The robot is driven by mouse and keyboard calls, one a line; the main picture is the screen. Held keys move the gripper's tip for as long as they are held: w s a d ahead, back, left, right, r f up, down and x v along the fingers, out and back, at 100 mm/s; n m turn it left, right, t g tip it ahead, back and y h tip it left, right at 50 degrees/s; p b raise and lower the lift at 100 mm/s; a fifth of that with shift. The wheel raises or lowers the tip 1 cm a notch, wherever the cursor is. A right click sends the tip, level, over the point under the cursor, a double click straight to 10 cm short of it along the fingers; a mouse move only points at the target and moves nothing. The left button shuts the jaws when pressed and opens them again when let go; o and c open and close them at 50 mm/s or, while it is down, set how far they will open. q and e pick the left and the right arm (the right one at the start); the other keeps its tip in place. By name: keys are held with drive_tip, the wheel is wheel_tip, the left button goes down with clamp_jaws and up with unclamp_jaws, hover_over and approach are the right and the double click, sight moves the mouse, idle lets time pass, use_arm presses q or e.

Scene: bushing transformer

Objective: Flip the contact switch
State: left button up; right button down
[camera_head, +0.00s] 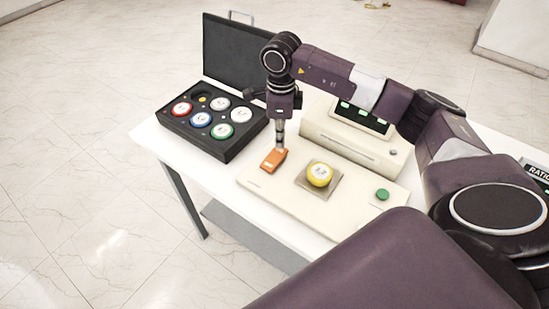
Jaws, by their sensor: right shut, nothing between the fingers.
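The contact switch appears to be the orange lever (273,160) on the left part of the cream panel (255,184). My right gripper (280,143) points down right at the orange lever's upper end, shut with nothing held. Its fingertips look to be touching or just above the lever; I cannot tell which. A yellow round piece (320,174) sits on a grey square plate in the middle of the panel. A green button (382,194) is at the panel's right. My left gripper is not in view.
A black open case (216,152) with several coloured round pieces stands at the table's left, its lid (240,50) raised behind. A cream instrument (350,138) with a display stands behind the panel, partly under my right arm. The table's (168,150) left front edge is bare.

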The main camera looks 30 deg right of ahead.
sight(280, 150)
drive_tip(key=shift+f+b, duration=0.9)
drive_tip(key=shift+f, duration=0.3)
idle(0.3)
drive_tip(key=shift+r, duration=0.1)
drive_tip(key=shift+r+p, duration=2.05)
drive_tip(key=shift+r, duration=1.45)
drive_tip(key=shift+f, duration=0.1)
